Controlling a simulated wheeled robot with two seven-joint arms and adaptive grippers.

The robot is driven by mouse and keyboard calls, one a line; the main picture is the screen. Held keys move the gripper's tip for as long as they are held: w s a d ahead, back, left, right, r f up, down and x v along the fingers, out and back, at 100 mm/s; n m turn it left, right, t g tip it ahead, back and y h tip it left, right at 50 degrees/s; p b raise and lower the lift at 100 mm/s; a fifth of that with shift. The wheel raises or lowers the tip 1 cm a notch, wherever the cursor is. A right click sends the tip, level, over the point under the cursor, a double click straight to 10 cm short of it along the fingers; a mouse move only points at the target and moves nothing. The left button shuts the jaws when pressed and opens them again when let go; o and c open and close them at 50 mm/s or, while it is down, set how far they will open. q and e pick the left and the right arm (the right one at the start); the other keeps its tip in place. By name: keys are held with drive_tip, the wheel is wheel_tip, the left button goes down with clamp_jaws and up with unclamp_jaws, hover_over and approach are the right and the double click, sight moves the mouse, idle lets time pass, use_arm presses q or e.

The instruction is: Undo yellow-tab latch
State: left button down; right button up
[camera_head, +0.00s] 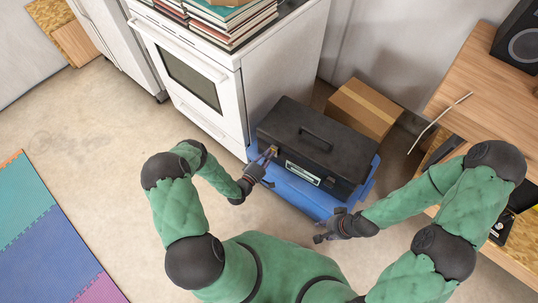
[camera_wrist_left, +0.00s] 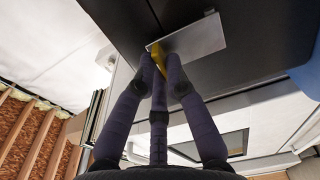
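A black toolbox (camera_head: 318,142) with a top handle sits with its lid down on a blue container. Its yellow tab latch (camera_head: 274,150) is at the left end of the front face. In the left wrist view the yellow tab (camera_wrist_left: 159,57) shows on a grey metal plate (camera_wrist_left: 195,38). My left gripper (camera_head: 266,156) is at this latch, its fingertips (camera_wrist_left: 160,66) close around the lower part of the tab. Whether they pinch it is unclear, as the fingers hide part of it. My right gripper (camera_head: 322,234) is empty, fingers apart, in front of the blue container.
The blue container (camera_head: 300,195) stands on the floor beside a white stove (camera_head: 190,82) with stacked books (camera_head: 228,18). A cardboard box (camera_head: 362,108) is behind the toolbox. A wooden desk (camera_head: 490,95) is at right. The floor at left is clear, with coloured mats (camera_head: 45,240).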

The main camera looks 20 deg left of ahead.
use_arm(q)
drive_tip(key=shift+s+a+f+t+h+b, duration=0.1)
drive_tip(key=shift+s+f+t+h+b, duration=0.35)
drive_tip(key=shift+t+b, duration=0.75)
drive_tip(key=shift+s+a+f+t+h+b, duration=0.15)
drive_tip(key=shift+s+f+t+b, duration=0.25)
drive_tip(key=shift+f+t+b, duration=0.7)
drive_tip(key=shift+s+a+f+t+h+b, duration=0.1)
drive_tip(key=shift+s+f+t+h+b, duration=0.3)
drive_tip(key=shift+t+b, duration=0.85)
drive_tip(key=c, duration=1.3)
unclamp_jaws()
drive_tip(key=shift+s, duration=0.1)
